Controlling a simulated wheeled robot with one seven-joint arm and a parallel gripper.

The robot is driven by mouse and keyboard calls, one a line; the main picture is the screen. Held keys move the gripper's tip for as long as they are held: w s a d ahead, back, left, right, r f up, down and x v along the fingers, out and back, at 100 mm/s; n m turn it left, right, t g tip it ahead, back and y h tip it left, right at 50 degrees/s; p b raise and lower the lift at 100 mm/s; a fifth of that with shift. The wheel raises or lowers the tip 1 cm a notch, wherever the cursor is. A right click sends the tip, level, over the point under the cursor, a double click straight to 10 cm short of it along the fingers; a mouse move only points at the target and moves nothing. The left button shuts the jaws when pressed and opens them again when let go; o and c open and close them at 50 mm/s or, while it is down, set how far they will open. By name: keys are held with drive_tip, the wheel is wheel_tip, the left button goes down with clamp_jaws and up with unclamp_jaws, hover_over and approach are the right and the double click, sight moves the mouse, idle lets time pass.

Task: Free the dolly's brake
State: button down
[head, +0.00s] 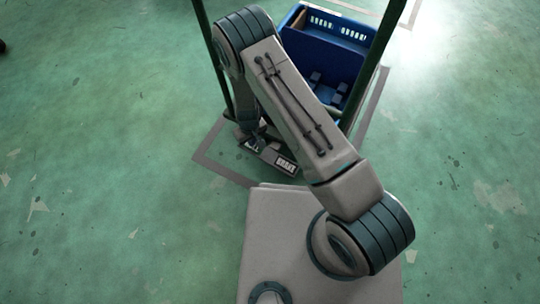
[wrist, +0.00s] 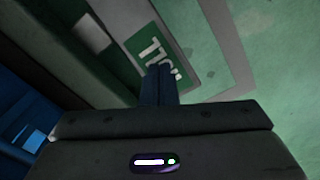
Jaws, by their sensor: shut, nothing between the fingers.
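The dolly (head: 373,72) has dark green uprights and carries a blue crate (head: 318,50). Low at its near side is a grey part with a white label (head: 286,163), beside my gripper (head: 256,144). I cannot tell whether this part is the brake, or how the brake is set. My forearm hides much of the dolly's near side. In the wrist view my gripper (wrist: 160,72) is shut and empty. Its dark fingertips overlap a green plate with white lettering (wrist: 155,48), partly covering the letters. I cannot tell whether they touch it.
A grey outline (head: 222,165) is painted on the green floor around the dolly. The floor to the left (head: 100,150) and right (head: 465,170) is open. The dolly's uprights stand close to my arm on both sides.

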drive_tip(key=shift+f+b, duration=1.2)
drive_tip(key=shift+f, duration=0.5)
idle(0.5)
drive_tip(key=shift+r, duration=0.2)
drive_tip(key=shift+r+p, duration=2.5)
drive_tip(key=shift+r, duration=0.95)
drive_tip(key=shift+f, duration=0.1)
